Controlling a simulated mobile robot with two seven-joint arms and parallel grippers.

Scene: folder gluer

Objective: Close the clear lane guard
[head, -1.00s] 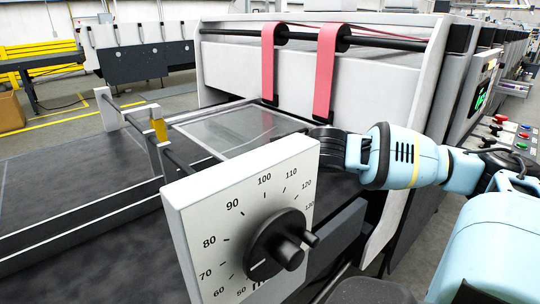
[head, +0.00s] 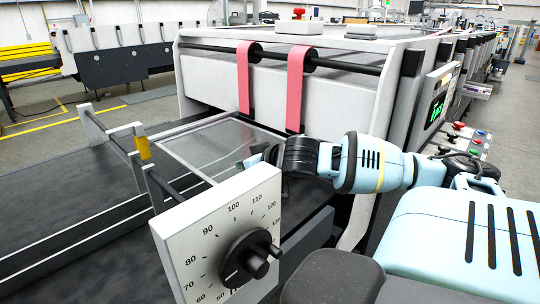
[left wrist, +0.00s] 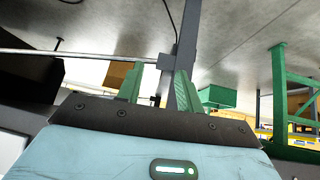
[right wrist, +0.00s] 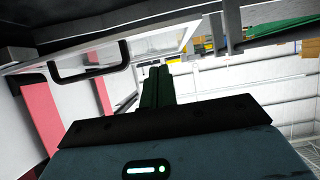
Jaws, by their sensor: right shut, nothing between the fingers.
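The clear lane guard (head: 208,142) is a see-through panel in a thin pale frame, over the dark bed in front of the pink belts. I cannot tell its exact tilt. My right gripper (head: 252,160) is at the guard's near right edge, partly hidden behind the dial plate; whether it touches cannot be told. In the right wrist view its green fingers (right wrist: 157,88) are together and empty, and a black handle (right wrist: 92,66) shows beside the pale frame. My left gripper (left wrist: 158,84) shows only in its wrist view, with fingers apart and a grey post between or behind them.
A white dial plate (head: 215,235) with a black knob stands close in front of the guard. Two pink belts (head: 295,90) hang behind it. A rail with posts (head: 140,150) runs along the left. A button panel (head: 465,140) is at right.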

